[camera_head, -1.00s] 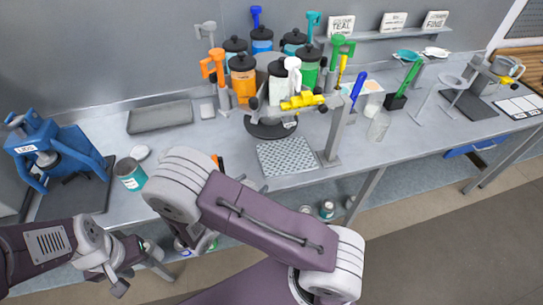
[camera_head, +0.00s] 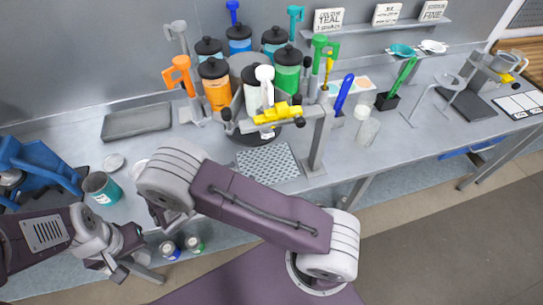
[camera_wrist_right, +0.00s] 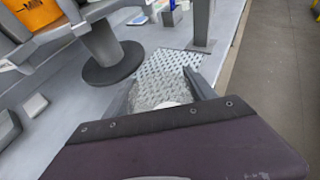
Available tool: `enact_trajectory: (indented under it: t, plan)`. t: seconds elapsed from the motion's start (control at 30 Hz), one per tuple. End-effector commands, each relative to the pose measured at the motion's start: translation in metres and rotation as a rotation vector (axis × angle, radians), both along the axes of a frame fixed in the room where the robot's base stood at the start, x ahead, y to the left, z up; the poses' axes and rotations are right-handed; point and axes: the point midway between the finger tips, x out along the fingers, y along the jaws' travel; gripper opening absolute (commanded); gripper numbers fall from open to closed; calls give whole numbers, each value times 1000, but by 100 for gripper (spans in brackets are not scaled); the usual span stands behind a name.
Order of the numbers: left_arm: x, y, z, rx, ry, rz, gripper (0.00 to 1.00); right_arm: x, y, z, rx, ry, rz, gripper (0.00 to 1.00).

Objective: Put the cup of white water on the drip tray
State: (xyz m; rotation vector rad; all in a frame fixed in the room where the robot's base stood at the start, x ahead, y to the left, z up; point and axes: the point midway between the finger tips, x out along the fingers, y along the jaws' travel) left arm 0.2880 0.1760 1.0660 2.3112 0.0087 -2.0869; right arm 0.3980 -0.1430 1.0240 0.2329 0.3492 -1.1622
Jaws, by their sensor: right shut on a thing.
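My right gripper (camera_wrist_right: 160,92) is shut on a clear cup (camera_wrist_right: 158,97) with something white at its bottom. The cup is between the two grey fingers in the right wrist view. The perforated drip tray (camera_head: 267,163) lies on the bench below the yellow-handled dispenser; it also shows just beyond the cup in the right wrist view (camera_wrist_right: 172,62). The cup overlaps the tray's near part there; I cannot tell its height.
The dispenser's post (camera_head: 318,140) stands at the tray's right edge. Colored canisters (camera_head: 216,85) stand behind. Another clear cup (camera_head: 367,131) stands to the right. A teal can (camera_head: 102,188) and a blue press (camera_head: 35,165) are at the left. A grey tray (camera_head: 136,121) lies at the back.

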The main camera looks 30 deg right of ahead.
Motion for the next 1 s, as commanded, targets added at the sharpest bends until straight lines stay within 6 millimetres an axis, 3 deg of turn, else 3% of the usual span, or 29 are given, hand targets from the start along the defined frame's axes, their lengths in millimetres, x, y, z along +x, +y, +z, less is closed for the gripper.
enact_trajectory:
  t: [0.5,0.63,0.83,1.0]
  plan:
    - [0,0,34,0,0,0,36,43,-110,3,0,3,-6,17]
    - [0,0,36,0,0,0,36,51,-124,1,0,1,-2,16]
    - [0,0,37,0,0,0,36,53,-129,1,0,0,-1,16]
    - [0,0,44,0,0,0,36,60,-148,2,0,-1,-4,16]
